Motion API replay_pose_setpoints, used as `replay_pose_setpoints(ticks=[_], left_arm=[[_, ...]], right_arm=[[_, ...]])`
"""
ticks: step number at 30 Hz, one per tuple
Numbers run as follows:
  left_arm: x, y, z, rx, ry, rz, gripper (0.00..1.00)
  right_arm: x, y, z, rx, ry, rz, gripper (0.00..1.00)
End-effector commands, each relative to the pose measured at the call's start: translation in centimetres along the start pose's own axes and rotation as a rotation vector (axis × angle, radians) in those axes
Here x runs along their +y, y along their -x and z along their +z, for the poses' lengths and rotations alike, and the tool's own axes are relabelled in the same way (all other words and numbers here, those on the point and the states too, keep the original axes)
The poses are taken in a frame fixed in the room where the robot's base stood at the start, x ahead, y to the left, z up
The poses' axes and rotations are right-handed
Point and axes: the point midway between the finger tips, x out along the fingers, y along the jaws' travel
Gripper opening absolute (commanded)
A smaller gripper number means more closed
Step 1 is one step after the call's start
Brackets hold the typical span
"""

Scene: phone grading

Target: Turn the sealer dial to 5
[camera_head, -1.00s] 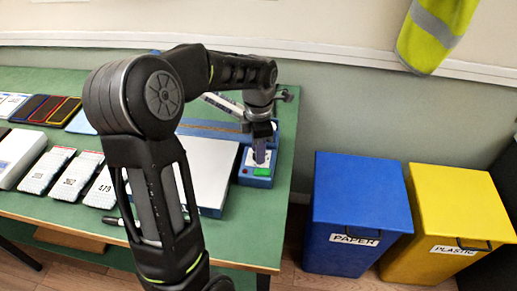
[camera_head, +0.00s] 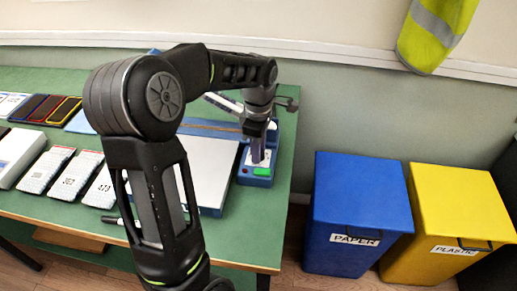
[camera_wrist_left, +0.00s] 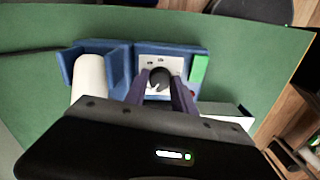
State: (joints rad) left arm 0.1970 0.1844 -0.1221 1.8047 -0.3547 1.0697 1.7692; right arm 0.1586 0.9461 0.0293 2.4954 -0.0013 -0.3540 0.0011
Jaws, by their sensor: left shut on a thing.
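The blue sealer (camera_head: 256,178) stands at the right end of the green table, with a white dial plate and a green patch on its control end. In the left wrist view the dark round dial (camera_wrist_left: 158,79) with a white pointer mark sits on the white plate (camera_wrist_left: 146,63). My left gripper (camera_head: 259,156) points down over the control end. In the left wrist view its two purple fingers (camera_wrist_left: 158,88) are shut on the dial, one on each side. The numbers around the dial are too small to read. My right gripper is not in view.
A white roll (camera_wrist_left: 88,77) lies in the sealer's blue holder. Phones and white boxes (camera_head: 48,169) line the table's left side. A blue PAPER bin (camera_head: 357,205) and a yellow PLASTIC bin (camera_head: 452,205) stand right of the table.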

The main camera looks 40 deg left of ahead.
Motion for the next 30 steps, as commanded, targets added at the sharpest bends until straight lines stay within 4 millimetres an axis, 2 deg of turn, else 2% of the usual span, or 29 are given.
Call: replay_pose_setpoints(ticks=[30], left_arm=[[0.14,0.18,0.03,0.002,-0.963,0.005,0.0]], right_arm=[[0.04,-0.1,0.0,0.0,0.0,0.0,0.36]])
